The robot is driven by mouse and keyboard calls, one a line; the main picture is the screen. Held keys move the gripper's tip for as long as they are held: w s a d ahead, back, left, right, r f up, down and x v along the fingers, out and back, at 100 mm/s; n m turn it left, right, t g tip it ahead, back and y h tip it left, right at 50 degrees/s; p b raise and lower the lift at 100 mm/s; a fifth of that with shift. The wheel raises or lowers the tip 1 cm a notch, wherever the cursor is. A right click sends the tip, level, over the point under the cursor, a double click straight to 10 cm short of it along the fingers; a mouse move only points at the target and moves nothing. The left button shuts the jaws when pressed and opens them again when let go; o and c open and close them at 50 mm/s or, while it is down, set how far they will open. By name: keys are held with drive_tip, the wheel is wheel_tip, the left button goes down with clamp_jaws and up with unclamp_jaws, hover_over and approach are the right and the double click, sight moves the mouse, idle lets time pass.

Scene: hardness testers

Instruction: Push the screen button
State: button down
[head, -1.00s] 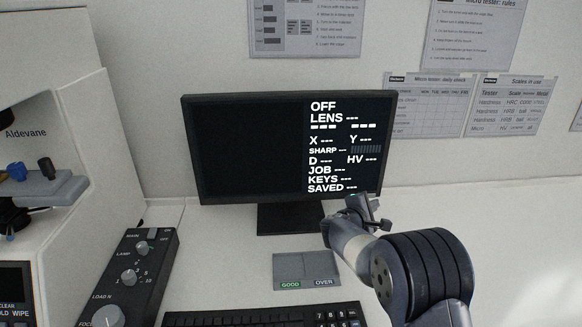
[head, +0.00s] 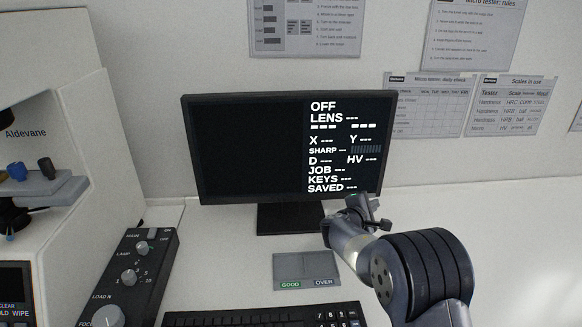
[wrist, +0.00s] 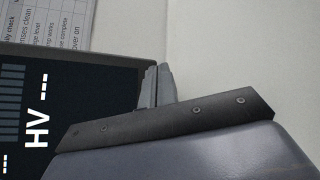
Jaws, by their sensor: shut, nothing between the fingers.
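The black monitor (head: 250,150) stands on the white bench and shows white text on its right half, with "OFF" at the top. My gripper (head: 358,200) is in front of the monitor's lower right corner in the head view. In the wrist view my gripper (wrist: 157,84) is shut and empty, its fingers together over the screen's edge. The wrist view also shows part of the monitor (wrist: 100,85) with "HV ---". I cannot make out a separate screen button; the lower right bezel is partly hidden by my gripper.
A control box with knobs (head: 130,275) stands at the left beside a white machine (head: 70,150). A grey tray marked GOOD and OVER (head: 306,268) and a keyboard (head: 265,318) lie in front of the monitor. Paper sheets hang on the wall. The bench at right is bare.

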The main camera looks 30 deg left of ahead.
drive_tip(key=shift+w, duration=0.1)
drive_tip(key=shift+w+a, duration=0.25)
drive_tip(key=shift+w, duration=0.05)
drive_tip(key=shift+w+a, duration=0.25)
drive_tip(key=shift+w, duration=0.05)
idle(0.6)
drive_tip(key=shift+b, duration=0.35)
drive_tip(key=shift+s+d+b, duration=0.55)
drive_tip(key=shift+s+b, duration=0.15)
drive_tip(key=shift+b, duration=0.1)
